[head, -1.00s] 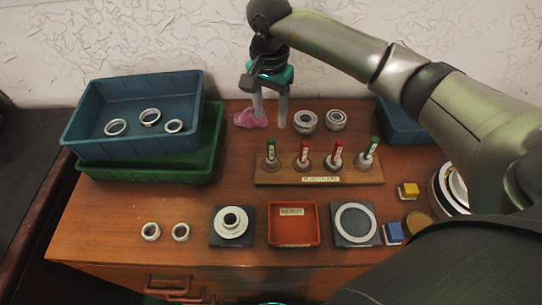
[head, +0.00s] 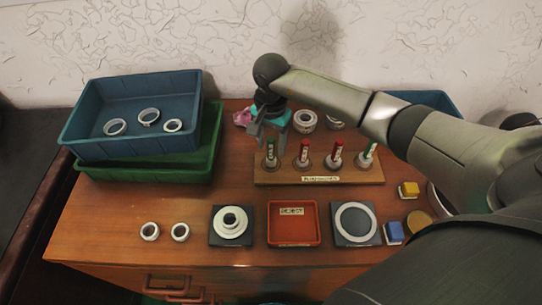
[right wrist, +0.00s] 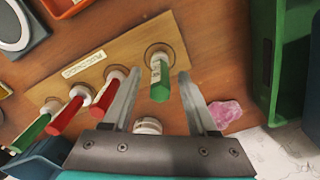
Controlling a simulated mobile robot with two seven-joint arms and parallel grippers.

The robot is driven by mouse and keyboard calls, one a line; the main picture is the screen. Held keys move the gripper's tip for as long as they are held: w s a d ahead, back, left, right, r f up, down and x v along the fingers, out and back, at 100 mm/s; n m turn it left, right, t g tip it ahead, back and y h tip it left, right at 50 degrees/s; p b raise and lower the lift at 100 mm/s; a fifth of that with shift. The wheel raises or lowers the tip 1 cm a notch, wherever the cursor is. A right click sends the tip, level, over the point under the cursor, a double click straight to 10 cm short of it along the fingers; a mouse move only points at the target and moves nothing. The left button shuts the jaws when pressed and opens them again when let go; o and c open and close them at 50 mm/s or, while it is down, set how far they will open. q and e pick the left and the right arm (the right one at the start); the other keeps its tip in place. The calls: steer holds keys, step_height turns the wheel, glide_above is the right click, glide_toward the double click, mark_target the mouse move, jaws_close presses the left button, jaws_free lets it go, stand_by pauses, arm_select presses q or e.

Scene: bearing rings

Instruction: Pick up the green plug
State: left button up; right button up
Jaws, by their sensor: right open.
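A wooden rack (head: 340,177) holds several upright plugs in a row. A green plug (head: 270,151) stands at the rack's left end; it also shows in the right wrist view (right wrist: 160,76). Another green plug (head: 368,153) stands at the right end, and it shows at the left of the right wrist view (right wrist: 32,132). Two red plugs (head: 304,152) (head: 336,154) stand between them. My right gripper (head: 272,136) is open over the left-end green plug. In the right wrist view its fingers (right wrist: 160,85) appear on either side of that plug, with gaps; contact is not visible. My left gripper is not in view.
Bearing rings (head: 304,121) and a pink cloth-like thing (head: 242,117) lie behind the rack. Stacked blue (head: 85,140) and green (head: 206,165) trays stand at left. A red reject tray (head: 293,230) lies in front.

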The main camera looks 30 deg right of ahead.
jaws_close()
stand_by(0.3)
steer(key=shift+r, duration=0.1)
stand_by(1.0)
